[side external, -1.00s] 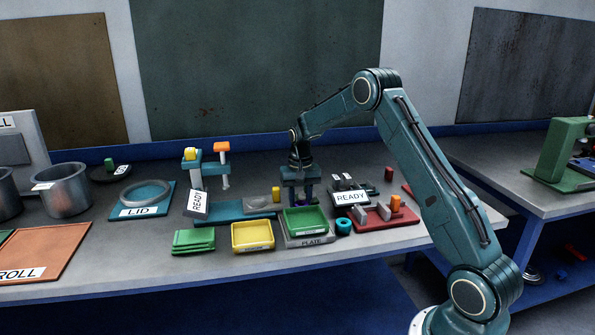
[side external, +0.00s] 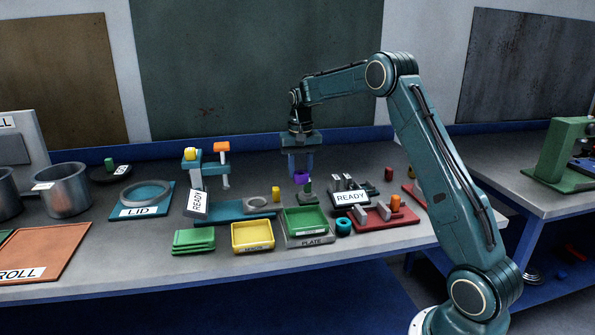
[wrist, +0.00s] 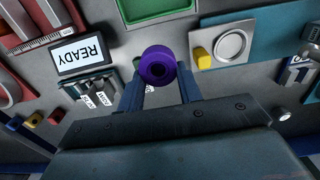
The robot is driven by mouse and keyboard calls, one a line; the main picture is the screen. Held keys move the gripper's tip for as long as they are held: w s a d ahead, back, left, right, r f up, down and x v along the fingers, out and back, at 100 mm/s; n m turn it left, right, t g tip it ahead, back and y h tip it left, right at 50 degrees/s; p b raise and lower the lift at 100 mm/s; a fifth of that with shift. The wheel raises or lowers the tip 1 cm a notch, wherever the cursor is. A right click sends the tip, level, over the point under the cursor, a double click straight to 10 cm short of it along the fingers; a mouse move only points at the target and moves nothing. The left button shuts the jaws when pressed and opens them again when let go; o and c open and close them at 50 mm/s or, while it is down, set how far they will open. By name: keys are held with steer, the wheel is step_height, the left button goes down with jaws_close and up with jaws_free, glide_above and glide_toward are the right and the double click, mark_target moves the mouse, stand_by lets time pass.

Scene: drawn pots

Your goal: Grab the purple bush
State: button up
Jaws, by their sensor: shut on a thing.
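The purple bush (side external: 301,176) is a short ring held between the fingertips of my gripper (side external: 301,172), raised above the bench. In the wrist view the purple bush (wrist: 158,66) shows its round end with a dark hole, between the two blue fingers of my gripper (wrist: 158,80). My gripper is shut on it. A small green post (side external: 308,187) stands on the bench just below the bush, and the bush appears clear of it.
A green tray (side external: 305,221) on a plate, a yellow tray (side external: 252,237) and stacked green plates (side external: 194,240) stand in front. A READY display (side external: 352,198) and a red fixture (side external: 384,218) are to the right. A yellow cylinder (side external: 276,194) stands close on the left.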

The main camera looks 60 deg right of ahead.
mark_target(300, 172)
step_height(300, 172, up, 10)
stand_by(0.4)
